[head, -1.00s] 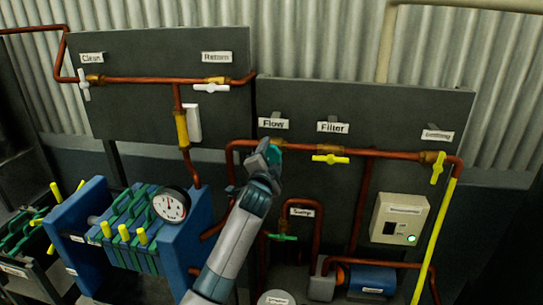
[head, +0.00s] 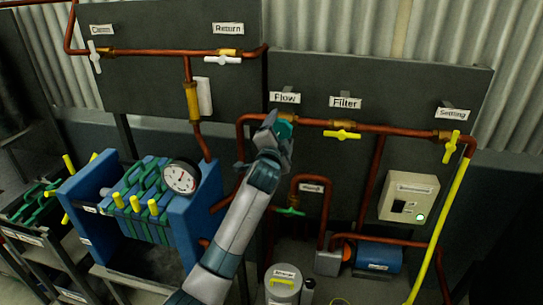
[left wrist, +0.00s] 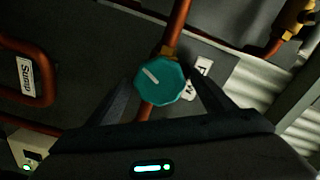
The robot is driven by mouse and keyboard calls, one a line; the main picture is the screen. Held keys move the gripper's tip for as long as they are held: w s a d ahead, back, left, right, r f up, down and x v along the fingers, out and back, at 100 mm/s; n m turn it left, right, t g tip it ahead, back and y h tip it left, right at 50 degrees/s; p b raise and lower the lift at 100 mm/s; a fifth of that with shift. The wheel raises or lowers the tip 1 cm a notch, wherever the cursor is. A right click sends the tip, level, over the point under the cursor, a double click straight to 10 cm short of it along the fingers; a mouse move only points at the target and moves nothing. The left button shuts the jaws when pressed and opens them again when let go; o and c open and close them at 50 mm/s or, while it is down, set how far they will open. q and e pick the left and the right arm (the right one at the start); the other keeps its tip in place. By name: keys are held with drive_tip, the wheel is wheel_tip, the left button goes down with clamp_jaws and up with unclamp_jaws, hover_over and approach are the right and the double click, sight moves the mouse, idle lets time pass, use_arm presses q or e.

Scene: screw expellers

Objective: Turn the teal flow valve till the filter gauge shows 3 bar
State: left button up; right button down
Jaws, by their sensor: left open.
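The teal flow valve (left wrist: 160,82) is an eight-sided knob with a white pointer line, in the middle of the left wrist view. In the head view the valve (head: 286,128) shows partly behind my left gripper (head: 272,124), below the Flow label (head: 285,98). My left gripper (left wrist: 155,98) is open, with a dark finger on each side of the knob; I cannot tell whether they touch it. The round white filter gauge (head: 181,178) is on the blue filter press; its needle points roughly upward and its numbers are too small to read. My right gripper is not in view.
Copper pipes (head: 390,130) run across the dark panel. A yellow Filter valve (head: 342,135) and a yellow Settling valve (head: 452,146) are to the right. A green-handled Sump valve (head: 290,211) is below. A beige control box (head: 409,197) has a lit green button.

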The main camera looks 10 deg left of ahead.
use_arm(q)
drive_tip(key=s+b, duration=0.4)
drive_tip(key=s, duration=1.2)
drive_tip(key=shift+d, duration=0.25)
drive_tip(key=shift+f, duration=0.1)
